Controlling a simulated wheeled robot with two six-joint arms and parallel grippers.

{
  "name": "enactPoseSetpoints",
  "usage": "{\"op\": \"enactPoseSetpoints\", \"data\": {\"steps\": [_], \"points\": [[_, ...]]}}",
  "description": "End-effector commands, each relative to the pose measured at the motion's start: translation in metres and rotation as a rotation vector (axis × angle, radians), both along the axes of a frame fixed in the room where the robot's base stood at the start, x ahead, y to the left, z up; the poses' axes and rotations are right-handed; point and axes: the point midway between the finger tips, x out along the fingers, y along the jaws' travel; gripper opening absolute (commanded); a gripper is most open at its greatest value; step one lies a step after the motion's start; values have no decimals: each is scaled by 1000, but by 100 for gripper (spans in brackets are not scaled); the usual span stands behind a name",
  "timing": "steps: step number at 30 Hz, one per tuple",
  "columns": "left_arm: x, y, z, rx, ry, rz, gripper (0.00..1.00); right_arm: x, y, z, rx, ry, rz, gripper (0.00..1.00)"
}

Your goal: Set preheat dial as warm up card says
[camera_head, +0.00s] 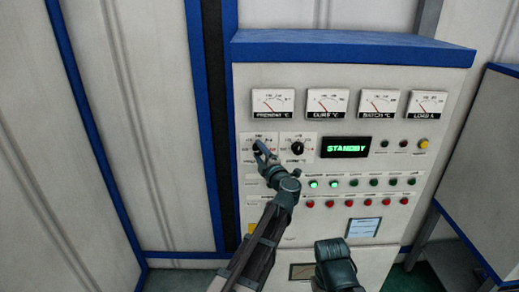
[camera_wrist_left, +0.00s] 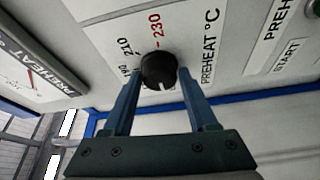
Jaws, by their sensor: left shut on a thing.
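The preheat dial is a black round knob (camera_wrist_left: 157,67) on the white panel, with the words PREHEAT °C beside it in the left wrist view. Printed numbers 210 and a red 230 show around it, and one near 190 is partly hidden. A white mark shows on the knob's lower side. My left gripper (camera_wrist_left: 160,76) is shut on the knob, one finger on each side; in the head view the gripper (camera_head: 262,150) covers most of the dial. My right gripper (camera_head: 335,262) is low in front of the panel, its fingers unclear. A pale card (camera_head: 363,227) is too small to read.
A second dial (camera_head: 297,148) sits just right of the preheat dial. A green STANDBY display (camera_head: 346,147), meters including the preheat meter (camera_head: 273,103), and rows of lamps and buttons (camera_head: 361,203) fill the panel. A cabinet (camera_head: 495,160) stands at right.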

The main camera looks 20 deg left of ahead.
Motion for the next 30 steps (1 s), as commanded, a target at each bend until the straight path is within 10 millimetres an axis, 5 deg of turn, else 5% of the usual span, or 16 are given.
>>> {"op": "enactPoseSetpoints", "data": {"steps": [26,27,30], "points": [[0,0,0,-141,-41,-1,3,0,0,12,1,-1,-8,0],[0,0,0,-141,-41,-1,60,0,0,12,1,-1,-8,0],[0,0,0,-141,-41,-1,78,0,0,12,1,-1,-8,0]]}}
